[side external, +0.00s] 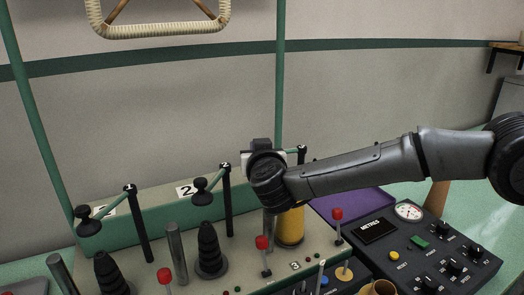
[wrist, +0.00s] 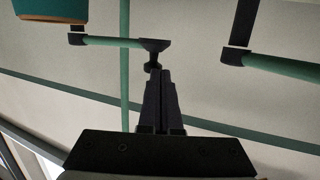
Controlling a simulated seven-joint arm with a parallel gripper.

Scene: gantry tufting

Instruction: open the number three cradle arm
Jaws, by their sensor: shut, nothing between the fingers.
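The cradle arms stand in a row on the machine: black posts with short green arms ending in black knobs. The number 2 arm (side external: 213,182) is beside a "2" plate (side external: 186,190). Behind my gripper (side external: 262,165) is another arm (side external: 301,150), seemingly number three; most of it and any number plate are hidden. In the wrist view my gripper (wrist: 158,72) is shut and empty. Its fingertips are right at a black knob (wrist: 153,46) on a green arm (wrist: 110,41); I cannot tell whether they touch.
A yellow spool (side external: 289,228) stands below my gripper. Black cones (side external: 210,252), red-topped levers (side external: 262,243) and a grey rod (side external: 176,252) stand in front of the posts. A control panel (side external: 425,255) is at right. Another green arm (wrist: 280,66) shows in the wrist view.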

